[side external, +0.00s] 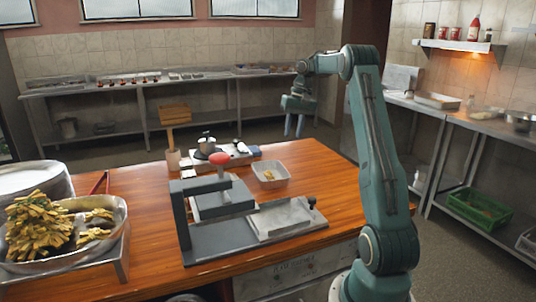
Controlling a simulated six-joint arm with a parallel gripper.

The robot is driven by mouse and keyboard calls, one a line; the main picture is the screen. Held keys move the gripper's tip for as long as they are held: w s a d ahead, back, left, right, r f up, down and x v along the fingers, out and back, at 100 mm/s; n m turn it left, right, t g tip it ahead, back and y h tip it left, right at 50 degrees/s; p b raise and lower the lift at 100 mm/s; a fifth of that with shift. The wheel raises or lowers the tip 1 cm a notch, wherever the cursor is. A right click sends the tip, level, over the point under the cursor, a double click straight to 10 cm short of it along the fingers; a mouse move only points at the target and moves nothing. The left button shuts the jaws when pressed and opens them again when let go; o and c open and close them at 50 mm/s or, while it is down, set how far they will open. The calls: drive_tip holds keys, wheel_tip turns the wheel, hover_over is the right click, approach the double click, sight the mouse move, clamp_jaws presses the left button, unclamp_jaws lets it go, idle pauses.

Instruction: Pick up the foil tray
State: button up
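A small silvery-white tray (270,173), which looks like the foil tray, sits on the wooden table to the right of the scale-like appliance, with a little yellowish food inside. My gripper (294,124) hangs in the air above and to the right of the tray, apart from it. Its two fingers point down with a gap between them, and nothing shows between them.
A grey press with a red knob (219,158) stands in front of the tray on the wooden table (150,215). A big pan of yellow food (118,232) is at the left.

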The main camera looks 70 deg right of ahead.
drive_tip(key=shift+f, duration=0.15)
drive_tip(key=shift+w+a+f, duration=0.2)
drive_tip(key=shift+f, duration=1.15)
drive_tip(key=shift+w+a+f, duration=0.15)
drive_tip(key=shift+w+f, duration=0.1)
drive_tip(key=shift+f, duration=1.15)
drive_tip(key=shift+w+a+f, duration=0.2)
drive_tip(key=shift+f, duration=1.15)
drive_tip(key=shift+w+a+f, duration=0.1)
drive_tip(key=shift+w+f, duration=0.05)
drive_tip(key=shift+f, duration=0.7)
drive_tip(key=shift+w+a+f, duration=0.1)
drive_tip(key=shift+w+f, duration=0.05)
drive_tip(key=shift+f, duration=0.7)
drive_tip(key=shift+w+a+f, duration=0.1)
drive_tip(key=shift+w+f, duration=0.05)
drive_tip(key=shift+f, duration=0.7)
clamp_jaws()
